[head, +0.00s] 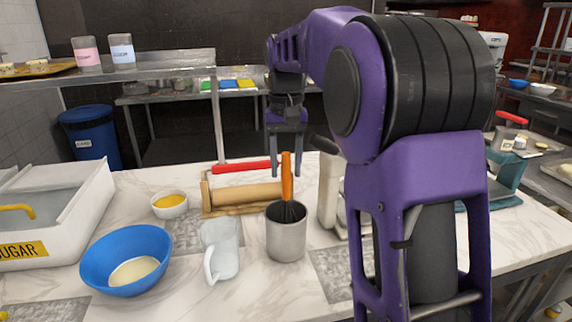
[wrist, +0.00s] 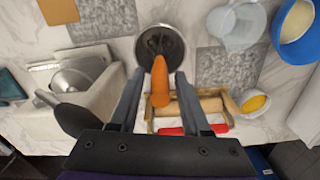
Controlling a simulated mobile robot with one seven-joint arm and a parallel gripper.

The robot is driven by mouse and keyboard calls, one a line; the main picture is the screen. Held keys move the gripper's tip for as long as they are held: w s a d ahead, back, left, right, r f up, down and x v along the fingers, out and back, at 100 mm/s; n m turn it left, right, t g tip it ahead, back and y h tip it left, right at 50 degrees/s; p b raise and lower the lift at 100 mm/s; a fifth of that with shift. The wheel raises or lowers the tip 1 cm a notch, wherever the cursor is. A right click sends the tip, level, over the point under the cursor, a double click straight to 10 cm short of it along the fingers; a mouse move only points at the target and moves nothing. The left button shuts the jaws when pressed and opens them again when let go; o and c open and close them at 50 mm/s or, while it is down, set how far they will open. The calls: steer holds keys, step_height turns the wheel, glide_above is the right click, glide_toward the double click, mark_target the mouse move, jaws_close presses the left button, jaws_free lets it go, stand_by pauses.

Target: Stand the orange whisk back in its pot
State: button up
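The orange whisk (head: 286,178) stands nearly upright in the metal pot (head: 285,238), its dark wires inside the pot and its orange handle above the rim. In the wrist view the pot (wrist: 160,36) is seen from above, with the orange handle (wrist: 159,82) rising toward the camera. My gripper (head: 286,172) is open above the pot, pointing down. In the wrist view its fingers (wrist: 159,76) lie on either side of the handle with gaps showing. I cannot tell whether the handle's top is fully between them in depth.
A clear jug (head: 221,250) and a blue bowl (head: 127,260) stand left of the pot. A rolling pin (head: 245,194) on a wooden board lies behind it, with a small bowl of orange contents (head: 170,205) farther left. A pale appliance (head: 330,190) stands close on the right.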

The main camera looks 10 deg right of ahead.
steer(key=shift+o, duration=0.9)
step_height(320, 180, up, 18)
steer(key=p, duration=0.5)
steer(key=shift+f, duration=0.25)
